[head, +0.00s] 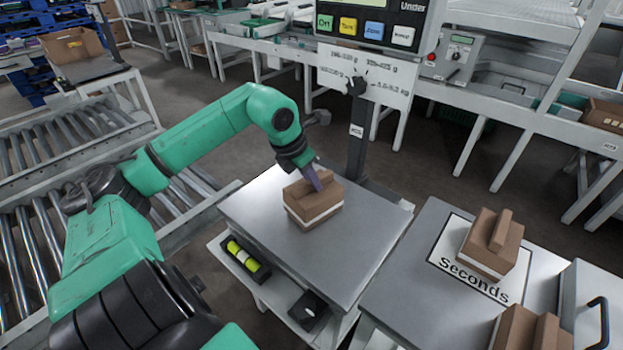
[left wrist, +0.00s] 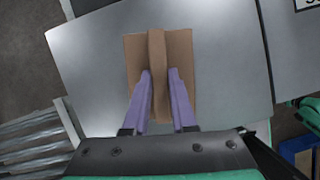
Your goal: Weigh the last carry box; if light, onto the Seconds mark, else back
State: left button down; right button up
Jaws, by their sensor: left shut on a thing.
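A brown carry box (head: 314,212) with a white band and a raised handle is on the grey scale plate (head: 262,204). My left gripper (head: 316,181) is shut on its handle; in the left wrist view the purple fingers (left wrist: 161,98) sit on both sides of the handle of the box (left wrist: 133,60). The box looks level and seems to rest on the plate. Another carry box (head: 490,250) stands on the Seconds mark (head: 455,262) on the table to the right. My right gripper is not in view.
A further carry box (head: 520,328) is at the bottom right edge, near a black handle (head: 600,322). The scale's post (head: 357,140) stands behind the plate. A shelf below holds yellow-green items (head: 242,254). Roller conveyors (head: 40,250) run at left. The plate around the box is clear.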

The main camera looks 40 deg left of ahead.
pick_arm(q)
jog(key=shift+f+b, duration=0.25)
jog(key=shift+b, duration=0.1)
jog(key=c, duration=0.7)
grip_release()
jog(key=shift+o, duration=0.2)
jog(key=c, duration=0.3)
jog(key=shift+r, duration=0.1)
notch_tip(320, 180, up, 7)
jog(key=p, duration=0.5)
